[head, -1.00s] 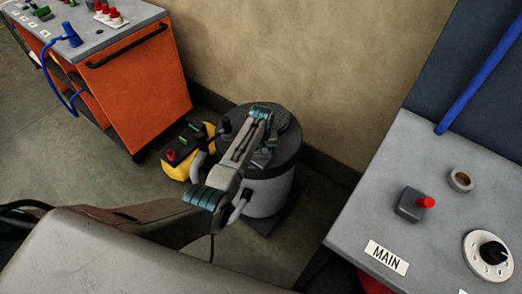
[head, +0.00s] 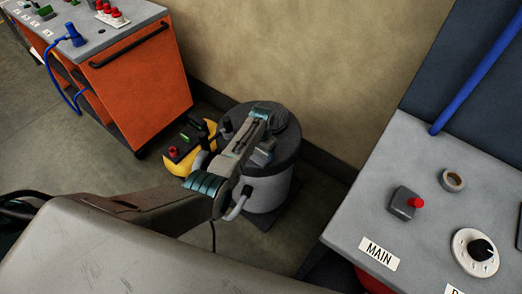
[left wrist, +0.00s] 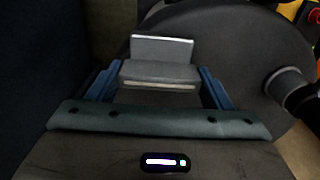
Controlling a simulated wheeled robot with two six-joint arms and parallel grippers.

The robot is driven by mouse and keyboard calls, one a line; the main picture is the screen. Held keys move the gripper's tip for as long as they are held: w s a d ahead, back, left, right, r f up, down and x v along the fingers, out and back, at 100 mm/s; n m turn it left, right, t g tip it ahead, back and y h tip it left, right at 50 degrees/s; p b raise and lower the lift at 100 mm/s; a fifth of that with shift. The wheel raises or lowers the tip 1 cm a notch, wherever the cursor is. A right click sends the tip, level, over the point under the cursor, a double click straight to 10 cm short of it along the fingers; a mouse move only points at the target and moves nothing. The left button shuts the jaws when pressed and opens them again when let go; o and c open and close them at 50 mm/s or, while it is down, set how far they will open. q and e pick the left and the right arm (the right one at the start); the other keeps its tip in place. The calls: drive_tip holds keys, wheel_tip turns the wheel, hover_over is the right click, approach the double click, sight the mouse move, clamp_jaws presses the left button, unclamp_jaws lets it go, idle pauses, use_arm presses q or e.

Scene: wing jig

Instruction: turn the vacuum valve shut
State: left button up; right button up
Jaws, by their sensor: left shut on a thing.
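The vacuum valve shows in the left wrist view as a grey block with a flat upright plate (left wrist: 162,50), on a dark round lid. My left gripper (left wrist: 158,85) has its blue fingers on either side of the grey block and is shut on it. In the head view my left gripper (head: 264,148) reaches down over the lid of the grey pot (head: 268,192), and my own arm hides part of the valve. The valve's exact turn angle is hard to tell. My right gripper is not in view.
A yellow pump unit (head: 181,165) with a red knob stands left of the pot. An orange cart (head: 150,85) is at the upper left. A grey panel (head: 415,165) marked MAIN, with a red button and a dial, is at the right. The wall is close behind the pot.

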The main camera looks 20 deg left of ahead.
sight(261, 151)
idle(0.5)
use_arm(q)
drive_tip(key=o, duration=1)
wheel_tip(261, 151, up, 11)
drive_tip(key=shift+f, duration=0.1)
